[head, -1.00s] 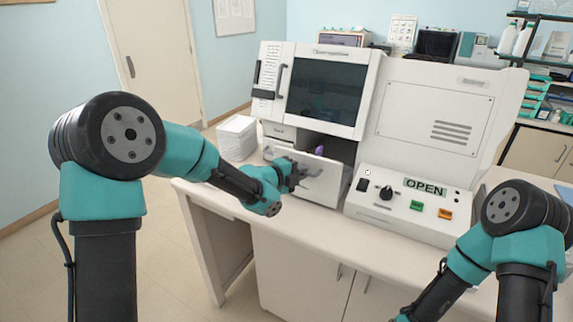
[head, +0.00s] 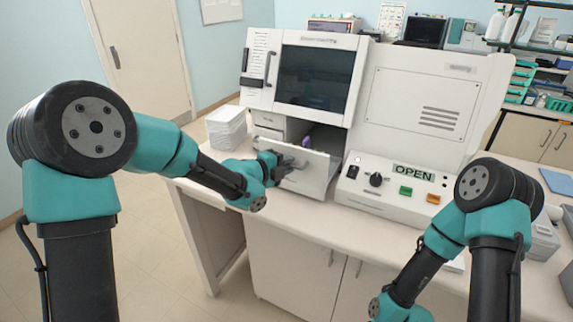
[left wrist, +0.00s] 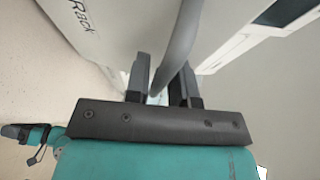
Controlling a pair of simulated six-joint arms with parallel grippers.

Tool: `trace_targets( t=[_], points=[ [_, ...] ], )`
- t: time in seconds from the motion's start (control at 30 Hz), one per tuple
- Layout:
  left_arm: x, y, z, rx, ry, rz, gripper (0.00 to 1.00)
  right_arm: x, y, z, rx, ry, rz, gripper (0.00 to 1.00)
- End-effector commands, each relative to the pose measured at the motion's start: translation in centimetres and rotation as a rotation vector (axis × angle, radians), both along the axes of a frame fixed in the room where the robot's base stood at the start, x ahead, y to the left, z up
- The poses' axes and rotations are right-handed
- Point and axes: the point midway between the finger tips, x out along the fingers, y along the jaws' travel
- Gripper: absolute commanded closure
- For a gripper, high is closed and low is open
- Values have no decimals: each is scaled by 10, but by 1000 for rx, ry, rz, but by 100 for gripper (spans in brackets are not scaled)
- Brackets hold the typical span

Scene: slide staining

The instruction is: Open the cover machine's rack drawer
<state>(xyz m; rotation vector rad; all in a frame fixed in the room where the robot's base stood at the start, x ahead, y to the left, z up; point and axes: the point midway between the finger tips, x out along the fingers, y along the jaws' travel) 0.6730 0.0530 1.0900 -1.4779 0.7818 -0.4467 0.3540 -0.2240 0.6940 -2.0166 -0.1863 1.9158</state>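The cover machine (head: 440,105) stands on the bench in the head view. Its rack drawer (head: 312,177) sticks out from the lower left part of the machine, open at the top. A small purple thing (head: 306,141) shows behind its front. My left gripper (head: 283,167) is at the drawer front. In the left wrist view the grey drawer handle (left wrist: 178,45) runs between the two fingers of my left gripper (left wrist: 161,92), which are close on both sides of it. Lettering "Rack" shows on the drawer front there. My right arm is at the lower right; its fingers are out of frame.
A stack of white trays (head: 226,127) stands on the bench left of the drawer. Cupboard doors (head: 290,260) are below the bench top. Floor is free at the left.

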Motion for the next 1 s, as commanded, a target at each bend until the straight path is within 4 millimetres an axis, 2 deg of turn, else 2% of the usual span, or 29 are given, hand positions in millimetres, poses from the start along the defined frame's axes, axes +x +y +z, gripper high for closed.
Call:
trace_targets(
  t=[0.17,0.37,1.0],
  points=[
    [-2,3,1,0,0,0,77,0,0,0,0,0,0,57],
    [-16,18,5,-1,-1,1,77,0,0,0,0,0,0,57],
    [-98,101,27,1,0,3,77,0,0,0,0,0,0,57]
  ],
)
